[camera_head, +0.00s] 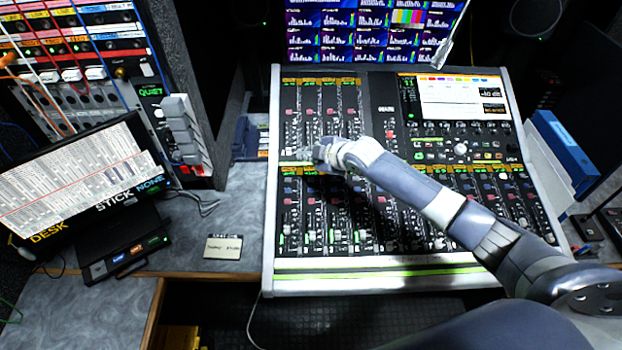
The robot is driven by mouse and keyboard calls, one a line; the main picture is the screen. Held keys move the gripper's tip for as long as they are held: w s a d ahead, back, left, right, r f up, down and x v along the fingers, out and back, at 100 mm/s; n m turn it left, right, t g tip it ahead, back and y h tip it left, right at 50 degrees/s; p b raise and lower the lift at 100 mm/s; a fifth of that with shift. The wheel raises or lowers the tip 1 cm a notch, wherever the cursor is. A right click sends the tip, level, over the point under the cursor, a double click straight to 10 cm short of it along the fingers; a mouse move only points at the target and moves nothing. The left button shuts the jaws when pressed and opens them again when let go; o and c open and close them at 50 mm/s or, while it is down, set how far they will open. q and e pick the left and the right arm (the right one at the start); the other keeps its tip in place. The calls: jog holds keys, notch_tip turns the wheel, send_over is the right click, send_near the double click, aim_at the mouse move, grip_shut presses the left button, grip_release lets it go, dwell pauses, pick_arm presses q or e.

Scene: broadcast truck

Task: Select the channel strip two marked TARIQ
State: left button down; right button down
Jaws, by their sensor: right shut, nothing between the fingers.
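The mixing console (440,264) stands in the middle of the head view, with rows of faders, buttons and small orange and green label displays. My right arm reaches in from the lower right across the console. My right gripper (304,157) is shut and empty, over the left part of the console near the lower row of label displays (288,171). The names on the labels are too small to read, so I cannot tell which strip is TARIQ. The gripper hides part of the strips beneath it. I cannot tell whether it touches the surface. My left gripper is not in view.
A monitor wall (375,30) rises behind the console. A patch bay (65,55) with cables and a tilted screen (75,185) are at the left. A small note card (223,246) lies on the desk. A blue binder (562,140) is at the right.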

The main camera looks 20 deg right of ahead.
jog(key=b, duration=0.8)
send_over(309, 184)
notch_tip(309, 184, down, 8)
jog(key=shift+s+f, duration=0.1)
jog(key=shift+s, duration=0.05)
jog(key=shift+f, duration=0.25)
jog(key=shift+f, duration=0.1)
dwell(0.6)
jog(key=shift+f, duration=0.3)
jog(key=shift+f+b, duration=0.45)
jog(key=shift+b, duration=0.1)
dwell(0.4)
jog(key=shift+r, duration=0.15)
jog(key=shift+r+p, duration=0.7)
jog(key=shift+p, duration=0.25)
